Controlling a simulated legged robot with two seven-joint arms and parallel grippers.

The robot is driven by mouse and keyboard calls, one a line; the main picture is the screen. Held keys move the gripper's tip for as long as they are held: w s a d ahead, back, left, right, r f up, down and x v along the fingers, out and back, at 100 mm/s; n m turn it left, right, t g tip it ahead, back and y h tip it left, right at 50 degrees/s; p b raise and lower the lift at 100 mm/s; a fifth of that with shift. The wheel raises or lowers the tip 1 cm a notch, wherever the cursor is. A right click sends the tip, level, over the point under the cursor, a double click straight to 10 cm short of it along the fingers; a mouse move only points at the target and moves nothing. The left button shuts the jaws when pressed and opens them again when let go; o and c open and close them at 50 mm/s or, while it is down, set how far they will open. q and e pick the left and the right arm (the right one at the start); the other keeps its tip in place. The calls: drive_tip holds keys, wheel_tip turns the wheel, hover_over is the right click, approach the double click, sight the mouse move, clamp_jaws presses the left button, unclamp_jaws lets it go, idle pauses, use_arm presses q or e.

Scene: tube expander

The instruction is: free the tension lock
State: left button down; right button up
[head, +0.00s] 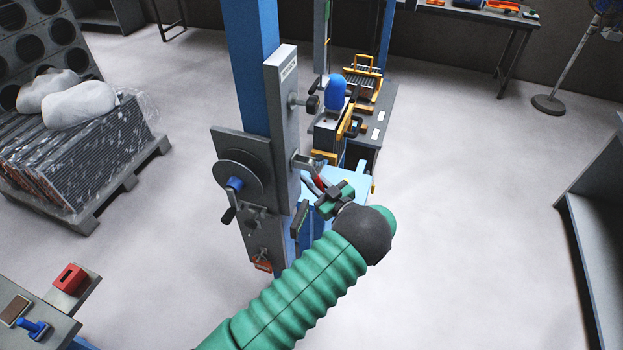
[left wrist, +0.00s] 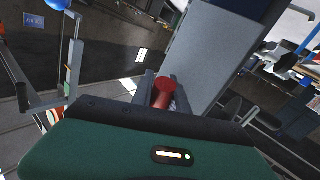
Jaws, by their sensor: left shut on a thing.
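The tube expander's blue column (head: 252,75) stands upright with a grey panel (head: 285,120) on its side. A lever with a red grip (head: 318,183) sticks out from a grey block on this panel; this appears to be the tension lock. My left gripper (head: 326,194) is shut on the red lever. The red lever end (left wrist: 164,92) also shows between the fingers in the left wrist view, in front of the grey panel (left wrist: 205,65). The fingers partly hide the lever. My right gripper is in neither view.
A grey disc with a crank (head: 235,184) sits on the column's left side. A dark knob (head: 312,103) sticks out above the lever. A light blue plate (head: 350,185) lies behind my gripper. A pallet of finned blocks (head: 75,150) stands at left.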

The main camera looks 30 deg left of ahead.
use_arm(q)
drive_tip(key=shift+d, duration=0.2)
drive_tip(key=shift+w+d+r+n+g+h+p, duration=0.25)
drive_tip(key=shift+d+n+h, duration=0.2)
drive_tip(key=shift+h, duration=0.25)
drive_tip(key=d+r+n+h+p, duration=0.1)
drive_tip(key=h+p, duration=0.1)
drive_tip(key=d+r+n+h+p, duration=0.1)
drive_tip(key=d+h+p, duration=0.1)
drive_tip(key=h+p, duration=0.1)
drive_tip(key=w+d+r+n+h+p, duration=0.1)
drive_tip(key=h+p, duration=0.1)
drive_tip(key=shift+d+r+h+p, duration=0.2)
drive_tip(key=shift+d+h+p, duration=0.15)
drive_tip(key=shift+h+p, duration=0.05)
drive_tip(key=shift+w+n, duration=0.1)
drive_tip(key=shift+n, duration=0.15)
drive_tip(key=c, duration=1.6)
unclamp_jaws()
drive_tip(key=shift+r, duration=0.1)
drive_tip(key=shift+o, duration=1.5)
drive_tip(key=shift+s+d, duration=0.1)
drive_tip(key=shift+s, duration=0.15)
